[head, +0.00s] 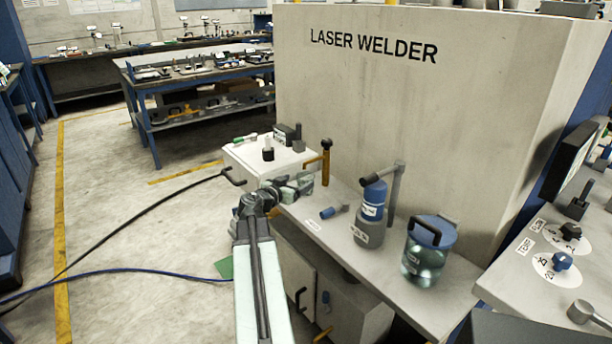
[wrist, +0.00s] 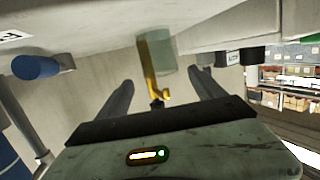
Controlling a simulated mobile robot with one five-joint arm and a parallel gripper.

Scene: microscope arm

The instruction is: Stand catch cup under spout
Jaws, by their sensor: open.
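The clear greenish catch cup (wrist: 166,52) shows in the wrist view, which looks upside down. It appears upright on the shelf, close by the yellow spout (wrist: 150,68); overlap hides whether it is squarely under the outlet. In the head view the spout post (head: 325,168) has a dark knob and an arm pointing left, and the cup (head: 306,184) shows partly beneath it, behind my gripper. My gripper (wrist: 161,75) is open and empty, its dark fingers spread on either side of the view to the cup. The cup looks just beyond the fingertips; contact cannot be told.
The laser welder's wall (head: 420,110) rises behind. A white box (head: 245,158) stands to the left.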

